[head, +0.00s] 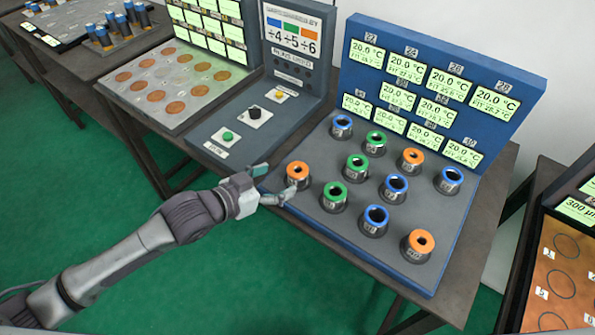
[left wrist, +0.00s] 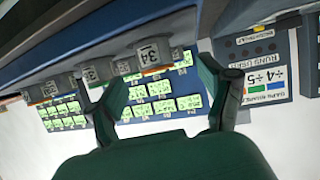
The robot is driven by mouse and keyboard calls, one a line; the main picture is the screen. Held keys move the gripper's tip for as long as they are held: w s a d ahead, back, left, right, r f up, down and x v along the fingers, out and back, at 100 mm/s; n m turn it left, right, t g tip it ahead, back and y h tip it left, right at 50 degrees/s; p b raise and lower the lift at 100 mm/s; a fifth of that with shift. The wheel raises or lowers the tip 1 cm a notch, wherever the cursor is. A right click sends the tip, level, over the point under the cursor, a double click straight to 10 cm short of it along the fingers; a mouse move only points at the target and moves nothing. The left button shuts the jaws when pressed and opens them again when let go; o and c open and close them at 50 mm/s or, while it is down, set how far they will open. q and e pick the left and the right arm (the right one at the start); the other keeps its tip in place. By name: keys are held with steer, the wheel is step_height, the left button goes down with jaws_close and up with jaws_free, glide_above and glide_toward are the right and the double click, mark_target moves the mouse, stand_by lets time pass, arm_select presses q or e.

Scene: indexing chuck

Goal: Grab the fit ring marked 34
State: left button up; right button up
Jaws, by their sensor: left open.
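The fit ring marked 34 (left wrist: 154,54) shows in the left wrist view as a grey metal ring with an orange edge, seen between and beyond the fingers. In the head view it appears to be the orange-topped ring (head: 298,171) at the left corner of the blue-edged board; its number is too small to read there. My left gripper (head: 277,184) is open and empty, just left of this ring, its fingers pointing toward it. The open fingers also show in the left wrist view (left wrist: 168,88). My right gripper is not in view.
Several blue, green and orange rings stand on the board (head: 375,265), with a green-topped ring (head: 334,193) close by on the right. A blue display panel (head: 520,88) rises behind. A button console (head: 228,138) stands to the left.

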mark_target(290, 177)
arm_select(q)
steer(key=shift+x, duration=0.95)
steer(key=x, duration=0.2)
steer(key=p+x, duration=0.1)
steer(key=x, duration=0.1)
steer(key=shift+d+f, duration=0.15)
steer(key=shift+d, duration=0.35)
steer(key=shift+w+d+f, duration=0.15)
steer(key=shift+d+f, duration=0.05)
steer(key=shift+a, duration=0.1)
steer(key=shift+c, duration=0.5)
jaws_close()
steer(key=shift+r, duration=0.15)
